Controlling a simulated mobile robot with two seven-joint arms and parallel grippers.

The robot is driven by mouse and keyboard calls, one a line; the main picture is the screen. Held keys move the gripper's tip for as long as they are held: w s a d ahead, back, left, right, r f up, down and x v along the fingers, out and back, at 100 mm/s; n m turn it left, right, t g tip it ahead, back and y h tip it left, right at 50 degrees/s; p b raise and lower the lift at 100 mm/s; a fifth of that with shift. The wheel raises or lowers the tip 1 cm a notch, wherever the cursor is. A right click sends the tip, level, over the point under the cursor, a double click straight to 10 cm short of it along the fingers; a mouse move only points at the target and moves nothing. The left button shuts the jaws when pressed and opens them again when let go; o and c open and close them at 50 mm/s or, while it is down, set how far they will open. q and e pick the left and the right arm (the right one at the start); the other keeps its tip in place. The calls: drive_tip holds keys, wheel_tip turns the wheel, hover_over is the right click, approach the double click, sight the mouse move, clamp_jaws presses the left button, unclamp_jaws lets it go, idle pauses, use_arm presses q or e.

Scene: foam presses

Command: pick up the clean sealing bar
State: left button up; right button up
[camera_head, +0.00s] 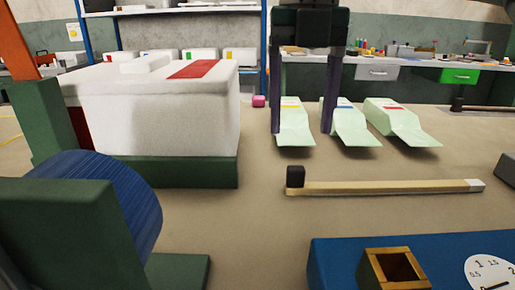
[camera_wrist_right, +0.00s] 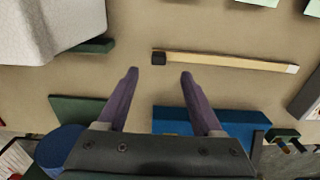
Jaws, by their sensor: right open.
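A long pale tan sealing bar (camera_head: 390,187) with a black block at its left end and a whitish right end lies flat on the table. In the right wrist view the bar (camera_wrist_right: 225,61) runs across the upper right, and no dirt shows on it. My right gripper (camera_head: 301,131) hangs with its two purple fingers apart and nothing between them. In the right wrist view its fingertips (camera_wrist_right: 158,73) are on either side of the black end in the picture, apart from the bar. My left gripper is not in view.
Pale green sheets (camera_head: 292,125) lie behind the bar. A blue unit (camera_head: 335,260) with a wooden-framed opening and a dial (camera_head: 490,272) stands in front.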

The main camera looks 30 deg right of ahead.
sight(297, 168)
wheel_tip(297, 168, down, 8)
drive_tip(key=shift+a+r, duration=0.1)
drive_tip(key=shift+r, duration=0.05)
idle(0.3)
clamp_jaws()
idle(0.4)
